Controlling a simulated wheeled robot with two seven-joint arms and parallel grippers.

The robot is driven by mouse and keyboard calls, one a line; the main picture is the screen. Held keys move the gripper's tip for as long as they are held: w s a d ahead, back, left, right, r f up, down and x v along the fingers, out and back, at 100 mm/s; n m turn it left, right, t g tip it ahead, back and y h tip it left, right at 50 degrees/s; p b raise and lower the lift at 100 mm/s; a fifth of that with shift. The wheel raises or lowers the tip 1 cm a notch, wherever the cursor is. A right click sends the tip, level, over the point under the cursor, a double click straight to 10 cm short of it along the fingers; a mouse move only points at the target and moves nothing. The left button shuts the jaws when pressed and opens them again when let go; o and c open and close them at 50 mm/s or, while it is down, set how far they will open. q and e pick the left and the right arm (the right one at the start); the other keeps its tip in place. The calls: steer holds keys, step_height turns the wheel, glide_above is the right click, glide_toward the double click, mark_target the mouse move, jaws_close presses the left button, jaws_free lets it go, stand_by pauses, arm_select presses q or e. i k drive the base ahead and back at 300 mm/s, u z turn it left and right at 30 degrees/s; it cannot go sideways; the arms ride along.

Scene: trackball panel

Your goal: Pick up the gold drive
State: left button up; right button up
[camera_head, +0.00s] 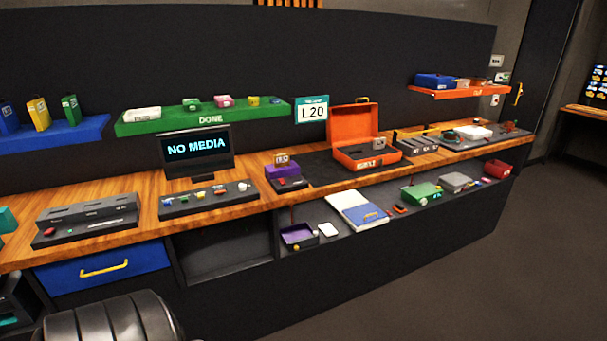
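A gold upright block (38,113) stands on the blue shelf (60,130) at the upper left, between a blue block (8,118) and a green block (70,109). It looks like the gold drive, but its label is too small to read. A smaller yellow piece (254,101) sits on the green shelf marked DONE (160,124). Neither of my grippers shows in the head view. A dark rounded part at the bottom left looks like mine.
The wooden counter (135,184) carries a dark slotted unit (88,217), a NO MEDIA screen (197,150), a button panel (208,199) and an open orange case (357,122). A closed blue drawer (105,266) and a cluttered lower shelf lie below. The floor at right is clear.

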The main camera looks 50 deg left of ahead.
mark_target(283, 161)
steer(key=z, duration=0.2)
steer(key=i, duration=2.25)
steer(key=u, duration=0.45)
